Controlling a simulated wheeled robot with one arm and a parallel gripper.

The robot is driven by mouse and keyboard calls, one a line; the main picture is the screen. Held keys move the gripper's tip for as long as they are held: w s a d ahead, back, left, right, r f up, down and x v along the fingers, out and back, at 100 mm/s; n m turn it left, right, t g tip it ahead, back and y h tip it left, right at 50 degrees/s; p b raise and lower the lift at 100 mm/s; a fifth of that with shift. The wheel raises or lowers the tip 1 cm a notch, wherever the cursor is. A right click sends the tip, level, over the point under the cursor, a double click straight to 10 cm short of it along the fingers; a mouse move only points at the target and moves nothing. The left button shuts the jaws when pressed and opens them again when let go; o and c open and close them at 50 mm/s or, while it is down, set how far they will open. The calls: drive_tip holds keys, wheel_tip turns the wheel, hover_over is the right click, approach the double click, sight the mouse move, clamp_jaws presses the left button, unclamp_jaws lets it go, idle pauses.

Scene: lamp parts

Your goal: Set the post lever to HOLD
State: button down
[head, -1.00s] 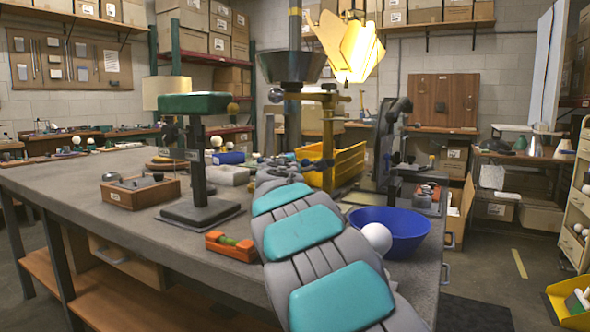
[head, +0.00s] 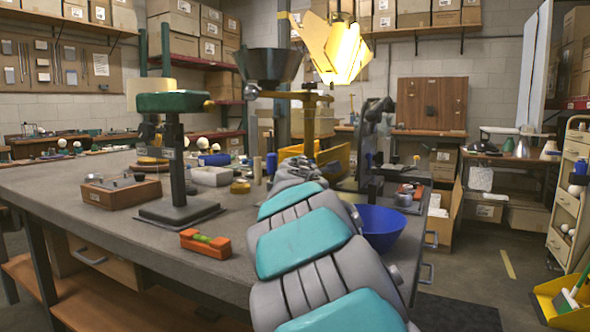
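A dark post (head: 178,165) with a green padded top (head: 174,101) stands upright on a flat base on the workbench (head: 110,205). It has a small pale label and a dark fitting on its side, too small to read. A brass post (head: 309,125) with a crossbar stands farther back, beside a dark funnel (head: 267,66). I cannot tell which post bears the lever, and no HOLD mark is readable. My grey and teal arm reaches across the bench toward the brass post's foot. My gripper is hidden behind the arm's far links.
A blue bowl (head: 384,226) is close to my arm's right side at the bench edge. An orange tool with a green vial (head: 206,243) lies left of the arm. A wooden box (head: 121,192) sits at left. A lit yellow lamp shade (head: 340,50) hangs above.

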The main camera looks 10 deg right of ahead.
drive_tip(key=shift+s+d, duration=0.1)
drive_tip(key=shift+d, duration=0.3)
idle(0.3)
drive_tip(key=shift+s, duration=0.2)
drive_tip(key=v, duration=0.7)
drive_tip(key=shift+s+a, duration=0.15)
drive_tip(key=shift+a, duration=0.15)
drive_tip(key=shift+a, duration=0.1)
